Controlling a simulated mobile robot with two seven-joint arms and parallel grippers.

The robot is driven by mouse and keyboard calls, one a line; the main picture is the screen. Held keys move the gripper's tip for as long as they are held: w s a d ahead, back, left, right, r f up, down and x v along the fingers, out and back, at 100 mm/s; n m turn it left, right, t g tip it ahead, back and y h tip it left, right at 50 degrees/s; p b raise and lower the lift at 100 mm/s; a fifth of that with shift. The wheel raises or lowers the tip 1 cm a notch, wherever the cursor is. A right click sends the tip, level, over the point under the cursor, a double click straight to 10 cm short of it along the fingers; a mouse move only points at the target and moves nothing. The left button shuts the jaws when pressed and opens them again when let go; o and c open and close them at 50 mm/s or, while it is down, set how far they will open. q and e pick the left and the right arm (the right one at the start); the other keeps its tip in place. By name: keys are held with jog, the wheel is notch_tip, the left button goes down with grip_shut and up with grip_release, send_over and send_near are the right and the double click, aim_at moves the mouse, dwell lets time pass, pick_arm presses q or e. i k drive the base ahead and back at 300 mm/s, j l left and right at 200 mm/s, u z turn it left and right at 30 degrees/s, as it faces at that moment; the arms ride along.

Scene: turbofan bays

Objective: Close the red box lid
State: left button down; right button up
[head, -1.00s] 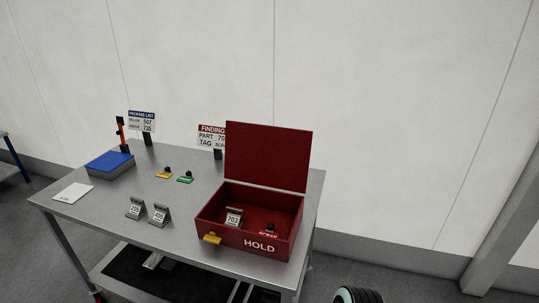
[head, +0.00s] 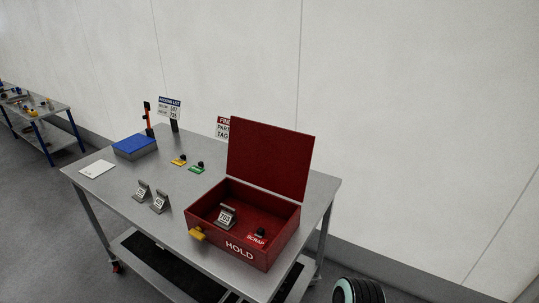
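The red box (head: 262,254) marked HOLD stands at the right end of the grey table. Its red lid (head: 268,158) is open and stands up, leaning back, along the box's far side. Inside lie a grey metal part with a number label (head: 227,215) and a red SCRAP tag with a black knob (head: 258,236). Neither of my grippers shows in the head view.
The table (head: 125,195) also holds a blue-topped box (head: 135,146), a white card (head: 97,169), yellow (head: 179,161) and green (head: 197,169) tags, two grey parts (head: 150,196) and signs (head: 170,108). Another bench (head: 40,115) stands far left.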

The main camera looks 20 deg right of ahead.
aim_at(276, 159)
jog(key=l+u, duration=0.4)
jog(key=l, duration=0.65)
jog(key=i+l+u, duration=0.2)
jog(key=l+u, duration=0.2)
jog(key=l, duration=0.65)
jog(key=l+u, duration=0.35)
jog(key=l, duration=0.65)
